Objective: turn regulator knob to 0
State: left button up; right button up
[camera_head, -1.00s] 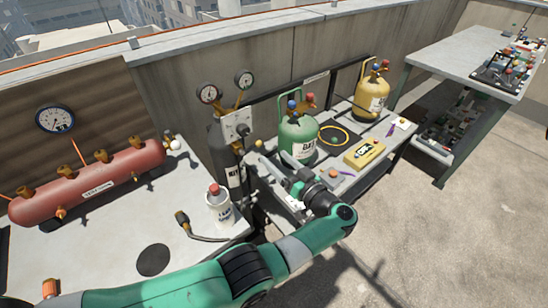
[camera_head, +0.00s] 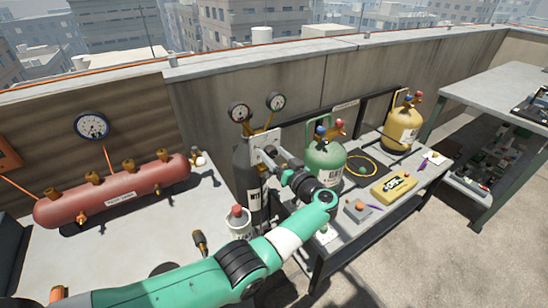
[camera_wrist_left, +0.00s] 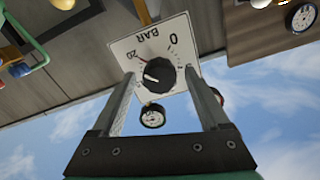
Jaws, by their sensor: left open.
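The regulator is a white plate (camera_head: 266,137) on the dark nitrogen cylinder (camera_head: 246,172), below two gauges. In the left wrist view the plate (camera_wrist_left: 183,38) appears upside down, with "BAR", "20" at left and "0" at right. Its black round knob (camera_wrist_left: 160,73) has a pale mark that appears on its left side, on the side of the "20". My left gripper (camera_wrist_left: 161,78) is open, with one finger on each side of the knob; I cannot tell whether they touch it. In the head view my left gripper (camera_head: 264,153) is in front of the plate and hides the knob.
A green cylinder (camera_head: 325,162) stands close to the right of my left arm, with a yellow cylinder (camera_head: 402,128) beyond. A red tank (camera_head: 115,192) lies on the left bench. A white canister (camera_head: 239,226) stands just behind my forearm.

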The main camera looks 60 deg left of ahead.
pick_arm(q)
grip_shut()
dwell(0.4)
